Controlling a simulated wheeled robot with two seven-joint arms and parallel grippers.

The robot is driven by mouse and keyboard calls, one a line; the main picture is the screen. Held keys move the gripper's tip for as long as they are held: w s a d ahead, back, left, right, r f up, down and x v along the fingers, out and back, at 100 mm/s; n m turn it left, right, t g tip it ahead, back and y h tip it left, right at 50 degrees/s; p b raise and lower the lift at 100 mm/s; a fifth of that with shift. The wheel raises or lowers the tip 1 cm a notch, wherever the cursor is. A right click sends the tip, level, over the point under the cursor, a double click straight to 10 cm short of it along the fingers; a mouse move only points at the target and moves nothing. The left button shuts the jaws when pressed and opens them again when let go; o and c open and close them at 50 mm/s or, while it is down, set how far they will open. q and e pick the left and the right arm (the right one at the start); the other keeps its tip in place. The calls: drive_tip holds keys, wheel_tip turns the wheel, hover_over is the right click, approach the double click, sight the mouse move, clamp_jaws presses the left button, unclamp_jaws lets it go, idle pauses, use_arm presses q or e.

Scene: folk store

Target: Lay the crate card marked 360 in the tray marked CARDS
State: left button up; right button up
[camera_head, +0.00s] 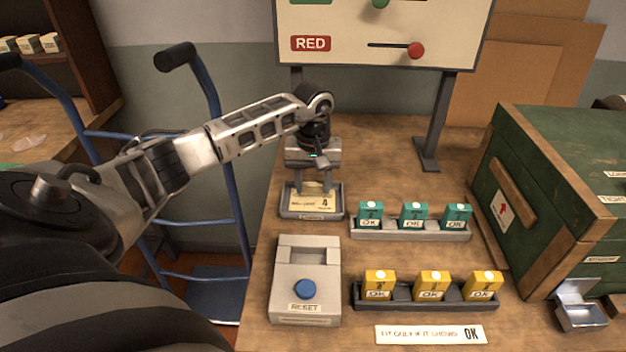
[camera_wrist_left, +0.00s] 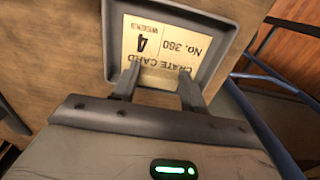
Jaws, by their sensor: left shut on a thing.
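The crate card (camera_head: 310,204), cream with dark print, is inside the rim of the grey tray (camera_head: 284,212) at the left of the bench. In the left wrist view the card (camera_wrist_left: 168,40) reads No. 360 and a large 4, upside down. The tray's rim (camera_wrist_left: 238,40) surrounds it there. The tray's front label is too small to read surely. My left gripper (camera_head: 314,188) points down over the tray, shut on the card's near edge. I cannot tell whether the card rests on the tray's floor. My right gripper is not in view.
A grey box with a blue RESET button (camera_head: 304,289) stands in front of the tray. Racks of teal boxes (camera_head: 413,215) and yellow boxes (camera_head: 432,285) are to the right. A green crate (camera_head: 545,190) stands at far right. A signboard (camera_head: 385,30) stands behind.

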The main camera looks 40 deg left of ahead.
sight(312, 195)
use_arm(q)
drive_tip(key=o, duration=1)
drive_tip(key=shift+f, duration=0.1)
drive_tip(key=shift+c, duration=0.2)
wheel_tip(312, 195, up, 12)
drive_tip(key=shift+s, duration=0.1)
